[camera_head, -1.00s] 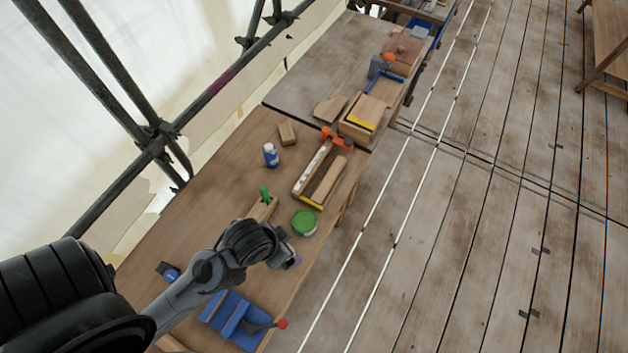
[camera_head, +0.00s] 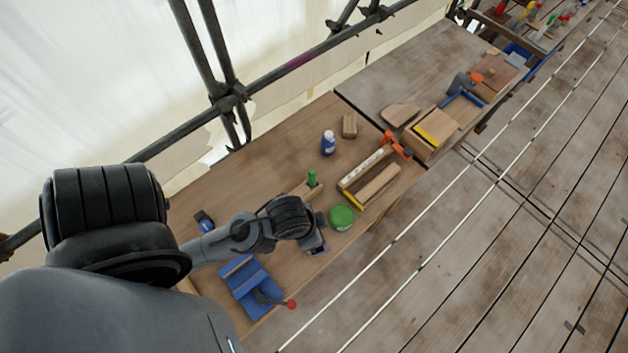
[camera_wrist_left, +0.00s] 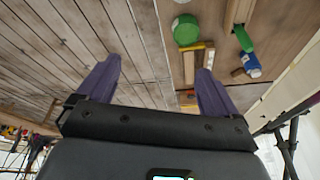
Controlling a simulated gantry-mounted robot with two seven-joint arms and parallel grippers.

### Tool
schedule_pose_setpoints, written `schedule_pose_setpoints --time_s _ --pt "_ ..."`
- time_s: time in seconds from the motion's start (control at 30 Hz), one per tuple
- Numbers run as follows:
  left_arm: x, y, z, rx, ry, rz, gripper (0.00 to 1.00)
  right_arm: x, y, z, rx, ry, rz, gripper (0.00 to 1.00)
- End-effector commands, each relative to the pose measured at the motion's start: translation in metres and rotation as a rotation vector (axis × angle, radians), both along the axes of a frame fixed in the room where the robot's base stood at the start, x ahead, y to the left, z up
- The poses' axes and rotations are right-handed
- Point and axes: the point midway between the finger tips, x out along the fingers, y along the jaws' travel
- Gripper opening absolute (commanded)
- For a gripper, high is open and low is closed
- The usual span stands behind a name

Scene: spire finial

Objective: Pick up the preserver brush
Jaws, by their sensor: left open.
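A green upright handle (camera_head: 312,178), probably the preserver brush, stands at a light wooden block (camera_head: 303,192) on the near bench. Its lower part is hidden, so I cannot tell whether bristles are below. The green handle also shows in the left wrist view (camera_wrist_left: 244,40), at the upper right. A green-lidded round tin (camera_head: 342,217) stands close by, near the bench edge; it shows in the wrist view (camera_wrist_left: 186,30) too. My left gripper (camera_head: 318,247) is over the bench edge, on the near side of the tin. Its purple fingers are apart and empty in the wrist view (camera_wrist_left: 160,72). My right gripper is not in view.
A blue vise-like fixture (camera_head: 248,284) with a red-ended lever is below my left arm. A white-and-blue bottle (camera_head: 328,142), a small wood block (camera_head: 349,126) and a wooden tray (camera_head: 366,183) with an orange clamp (camera_head: 397,146) stand farther along.

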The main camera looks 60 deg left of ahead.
Motion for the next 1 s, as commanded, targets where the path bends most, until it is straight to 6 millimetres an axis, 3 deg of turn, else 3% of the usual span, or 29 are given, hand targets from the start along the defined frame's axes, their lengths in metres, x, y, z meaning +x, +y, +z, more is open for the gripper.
schedule_pose_setpoints --time_s 0.43,0.67,1.0 --pt "0.0002 -0.0027 0.0003 -0.011 0.000 0.008 0.94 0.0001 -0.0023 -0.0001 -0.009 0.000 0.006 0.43" --pt "0.0002 -0.0021 0.0002 -0.009 0.000 0.006 0.61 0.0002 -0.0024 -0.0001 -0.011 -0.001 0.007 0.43" --pt "0.0005 0.0000 -0.0001 -0.007 0.000 0.021 0.61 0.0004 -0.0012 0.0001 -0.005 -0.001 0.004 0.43"
